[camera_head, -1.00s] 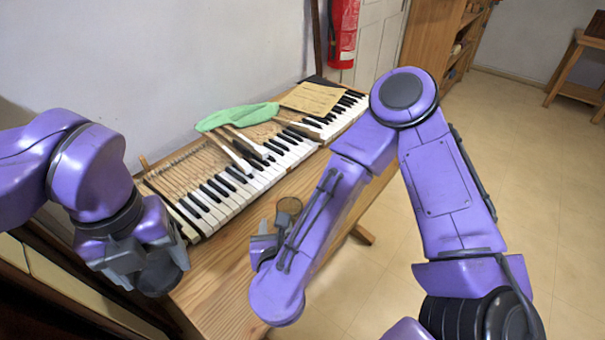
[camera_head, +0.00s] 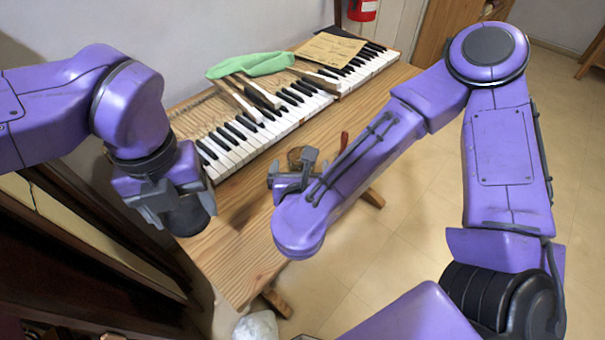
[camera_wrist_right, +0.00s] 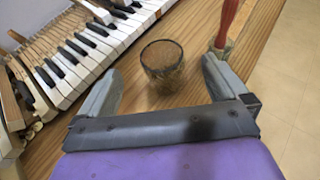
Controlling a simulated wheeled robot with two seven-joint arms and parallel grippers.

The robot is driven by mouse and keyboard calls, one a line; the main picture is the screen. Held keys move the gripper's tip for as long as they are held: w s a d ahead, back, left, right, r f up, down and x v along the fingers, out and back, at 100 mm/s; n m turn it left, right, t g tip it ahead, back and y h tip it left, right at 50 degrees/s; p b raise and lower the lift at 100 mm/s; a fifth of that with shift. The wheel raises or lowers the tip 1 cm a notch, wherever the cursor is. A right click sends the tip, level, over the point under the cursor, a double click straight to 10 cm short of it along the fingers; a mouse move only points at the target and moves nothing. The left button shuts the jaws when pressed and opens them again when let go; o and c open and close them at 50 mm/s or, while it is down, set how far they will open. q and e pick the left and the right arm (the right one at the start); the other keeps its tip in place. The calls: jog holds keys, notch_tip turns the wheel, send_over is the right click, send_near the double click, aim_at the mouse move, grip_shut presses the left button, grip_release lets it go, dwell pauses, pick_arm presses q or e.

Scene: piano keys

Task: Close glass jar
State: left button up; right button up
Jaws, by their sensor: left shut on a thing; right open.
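The glass jar (camera_wrist_right: 163,70) stands upright on the wooden table, brownish and see-through, and its mouth looks uncovered. In the head view the jar (camera_head: 295,155) is partly hidden behind my right gripper (camera_head: 291,172). My right gripper, also in the right wrist view (camera_wrist_right: 162,80), is open, with the jar just beyond and between its spread fingers, apparently not touching. My left gripper (camera_head: 168,203) is shut on a dark round thing, seemingly the jar lid (camera_head: 193,217), held left of the jar near the table's left edge. Its grip is partly hidden.
A piano keyboard (camera_head: 245,140) lies along the back of the table (camera_head: 245,245), with loose keys, a green cloth (camera_head: 250,65) and a brown sheet (camera_head: 330,49) on it. A red-handled tool (camera_wrist_right: 227,25) stands close right of the jar. Bare tabletop lies in front.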

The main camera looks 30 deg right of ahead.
aim_at(301, 150)
pick_arm(q)
notch_tip(301, 150, down, 4)
jog(key=shift+r+b, duration=0.25)
jog(key=shift+b, duration=0.6)
pick_arm(e)
jog(key=shift+w+d+f, duration=0.25)
jog(key=shift+w+f, duration=0.1)
jog(key=shift+f, duration=0.15)
jog(key=shift+w+d+f, duration=0.2)
jog(key=shift+w+f, duration=0.15)
jog(key=shift+f, duration=0.15)
pick_arm(q)
jog(key=shift+d+r+p, duration=0.1)
jog(key=shift+r+p, duration=0.25)
jog(key=shift+p, duration=0.05)
pick_arm(e)
jog(key=shift+w+d+r, duration=0.1)
jog(key=shift+w+d, duration=0.2)
jog(key=shift+w, duration=0.25)
jog(key=shift+w+d+r, duration=0.1)
jog(key=shift+w+d, duration=0.2)
jog(key=shift+w, duration=0.25)
pick_arm(q)
jog(key=shift+w, duration=0.1)
pick_arm(e)
jog(key=shift+w+d+f, duration=0.1)
jog(key=shift+w+f, duration=0.1)
